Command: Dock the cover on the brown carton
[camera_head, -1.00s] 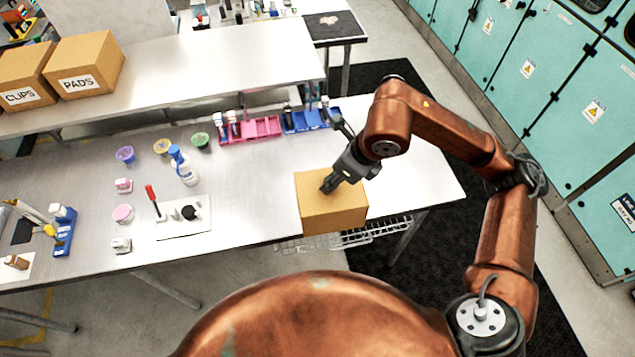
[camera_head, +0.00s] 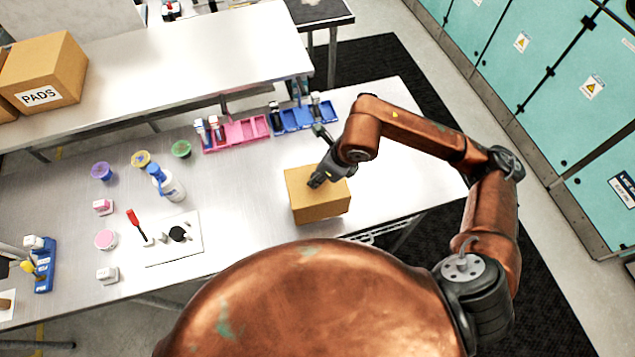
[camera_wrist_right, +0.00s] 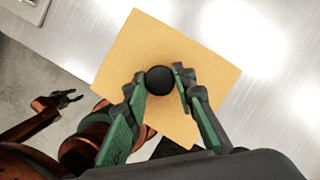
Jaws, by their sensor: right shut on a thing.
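The brown carton (camera_head: 318,205) is at the front edge of the table, with its plain tan top facing up. The cover (camera_wrist_right: 195,50) fills the top in the right wrist view, with a round black knob (camera_wrist_right: 159,80) in its middle. My right gripper (camera_head: 314,183) is over the top, its fingers (camera_wrist_right: 160,84) closed around the knob. I cannot tell whether the cover is fully seated, since its seam with the carton does not show clearly. My left gripper (camera_wrist_right: 78,96) is seen at the left of the right wrist view, away from the carton, fingers apart and empty.
Pink (camera_head: 236,133) and blue (camera_head: 303,116) trays stand behind the carton. A raised shelf (camera_head: 190,70) holds the PADS box (camera_head: 45,70). The table right of the carton is clear.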

